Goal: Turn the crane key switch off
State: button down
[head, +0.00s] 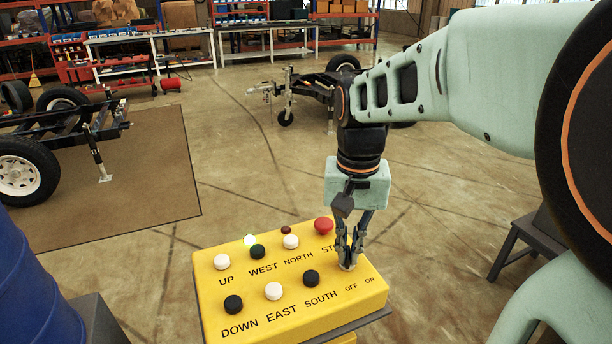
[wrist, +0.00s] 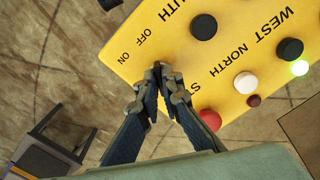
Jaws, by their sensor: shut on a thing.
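The yellow crane control box (head: 230,318) stands in front of me with labelled buttons. Its key switch (head: 347,266) is at the box's right end, above the printed words OFF and ON. My gripper (head: 348,258) points down at the switch, its fingers shut on the key. In the wrist view my gripper (wrist: 160,75) has its fingertips close together over the yellow box (wrist: 180,35) beside the OFF and ON labels. The fingers hide the key and most of the switch, so I cannot tell which way the key points.
The red stop button (head: 324,225) is just left of my fingers. A green lamp (head: 250,240) is lit, and a small dark red lamp (head: 286,230) looks unlit. Several black and white buttons fill the box's left part. A dark stool (head: 540,235) stands at the right.

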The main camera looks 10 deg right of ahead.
jog(key=shift+n, duration=0.3)
jog(key=n, duration=0.5)
jog(key=shift+n+p, duration=0.3)
jog(key=shift+p, duration=0.05)
jog(key=n, duration=0.5)
jog(key=shift+d+n, duration=0.1)
jog(key=shift+n, duration=0.2)
jog(key=c, duration=2.1)
grip_release()
